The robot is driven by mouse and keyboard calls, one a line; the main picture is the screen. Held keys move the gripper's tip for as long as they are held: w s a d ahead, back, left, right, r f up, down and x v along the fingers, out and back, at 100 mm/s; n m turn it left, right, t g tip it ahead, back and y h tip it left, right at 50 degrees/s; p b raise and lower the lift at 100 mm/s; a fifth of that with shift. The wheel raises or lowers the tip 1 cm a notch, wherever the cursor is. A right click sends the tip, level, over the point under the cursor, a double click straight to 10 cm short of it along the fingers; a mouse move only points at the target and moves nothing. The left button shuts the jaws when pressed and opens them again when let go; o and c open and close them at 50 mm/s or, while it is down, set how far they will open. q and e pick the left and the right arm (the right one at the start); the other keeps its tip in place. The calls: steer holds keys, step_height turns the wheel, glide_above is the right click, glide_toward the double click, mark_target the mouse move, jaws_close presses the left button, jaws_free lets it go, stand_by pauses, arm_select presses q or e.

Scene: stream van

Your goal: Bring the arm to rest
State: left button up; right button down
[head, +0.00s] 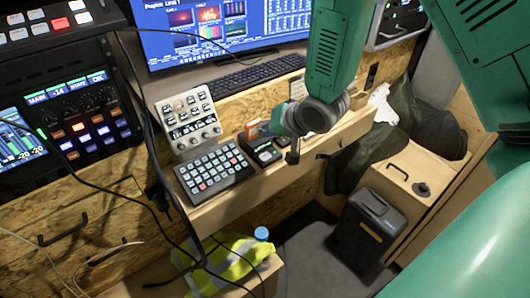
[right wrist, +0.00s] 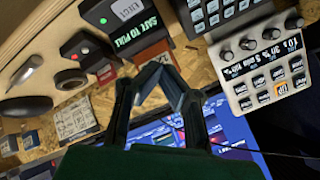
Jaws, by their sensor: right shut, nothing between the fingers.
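My right arm (head: 330,55) is green and comes in from the upper right of the head view. It hangs over the wooden desk ledge (head: 225,205). My right gripper (head: 292,156) is dark and mostly hidden behind the wrist in the head view. In the right wrist view the fingers of the right gripper (right wrist: 163,68) come together at their tips, with nothing between them. My left gripper is not in view.
A grey button panel (head: 215,172), a light mixer panel (head: 188,124) and a small black box (head: 260,150) sit on the desk by the gripper. Behind are a keyboard (head: 255,75) and a monitor (head: 215,25). A black bin (head: 366,228) stands below right. Cables hang at left.

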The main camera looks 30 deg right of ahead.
mark_target(270, 173)
stand_by(0.6)
steer(key=s+f, duration=0.2)
steer(key=s+f+n+g, duration=0.1)
steer(key=s+f, duration=0.1)
steer(key=f, duration=0.1)
steer(key=s+a+f+g, duration=0.1)
steer(key=s+f, duration=0.1)
steer(key=shift+s+a+f+n, duration=0.1)
steer(key=shift+s+f+n, duration=0.05)
steer(key=shift+f+n, duration=0.2)
steer(key=s+f+n+g, duration=0.2)
steer(key=s+f, duration=0.2)
steer(key=s, duration=0.4)
steer(key=s+a+f+n+g+h, duration=0.1)
steer(key=s+f+n+g, duration=0.1)
steer(key=s+f, duration=0.3)
steer(key=s+a+f+n+g, duration=0.1)
steer(key=s+f, duration=0.3)
steer(key=s, duration=0.6)
steer(key=shift+s+a+f+n+g+h+b, duration=0.15)
steer(key=shift+s+n+g+h+b, duration=0.25)
steer(key=shift+g, duration=0.3)
